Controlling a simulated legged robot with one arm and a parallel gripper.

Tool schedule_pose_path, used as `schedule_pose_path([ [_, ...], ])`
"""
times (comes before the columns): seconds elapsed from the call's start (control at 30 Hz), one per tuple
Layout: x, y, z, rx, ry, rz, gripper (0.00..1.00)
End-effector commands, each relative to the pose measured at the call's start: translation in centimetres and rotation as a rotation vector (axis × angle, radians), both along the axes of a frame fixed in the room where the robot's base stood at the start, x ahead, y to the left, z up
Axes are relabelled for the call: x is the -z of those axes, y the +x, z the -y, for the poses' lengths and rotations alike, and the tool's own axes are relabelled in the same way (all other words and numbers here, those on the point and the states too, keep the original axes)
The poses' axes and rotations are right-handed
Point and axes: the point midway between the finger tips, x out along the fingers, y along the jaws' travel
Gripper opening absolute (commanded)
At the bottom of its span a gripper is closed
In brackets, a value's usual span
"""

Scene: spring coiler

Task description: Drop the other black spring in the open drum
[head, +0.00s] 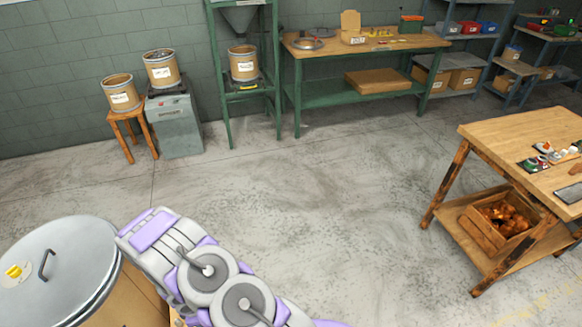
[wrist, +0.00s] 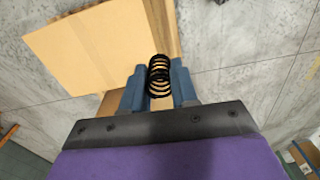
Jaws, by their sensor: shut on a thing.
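A black coil spring (wrist: 159,78) sits between the blue fingers of my gripper (wrist: 158,84) in the wrist view. My gripper is shut on it. In the head view my arm reaches toward the lower left, and I cannot make out the fingers or the spring there. Small tan labelled drums stand at the back left: one on a wooden stool (head: 121,95), one on a grey machine (head: 161,70), and one in a green frame under a hopper (head: 243,64). I cannot tell for sure which are open. No second black spring is clearly visible.
A large drum with a grey metal lid (head: 75,250) stands at the lower left beside my arm. A wooden table (head: 510,140) with small items is on the right, a green workbench (head: 340,50) at the back. The middle floor is clear. A tan panel (wrist: 85,45) lies beyond my gripper.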

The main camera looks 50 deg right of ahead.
Motion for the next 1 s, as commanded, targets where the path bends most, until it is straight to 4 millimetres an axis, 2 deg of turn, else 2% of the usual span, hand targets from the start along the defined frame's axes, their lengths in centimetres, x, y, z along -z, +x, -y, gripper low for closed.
schedule_pose_path([
  [0.03, -1.0, 0.5, 0.0, 0.033, 0.0, 0.008, 0.0],
  [0.17, -3.1, 0.7, -0.2, 0.117, 0.002, 0.005, 0.0],
  [0.8, -19.5, 3.5, 0.0, 0.763, 0.001, 0.008, 0.0],
  [0.97, -23.0, 4.1, 0.0, 0.907, 0.001, 0.007, 0.0],
  [1.0, -22.7, 3.8, 0.1, 0.899, -0.003, 0.0, 0.0],
])
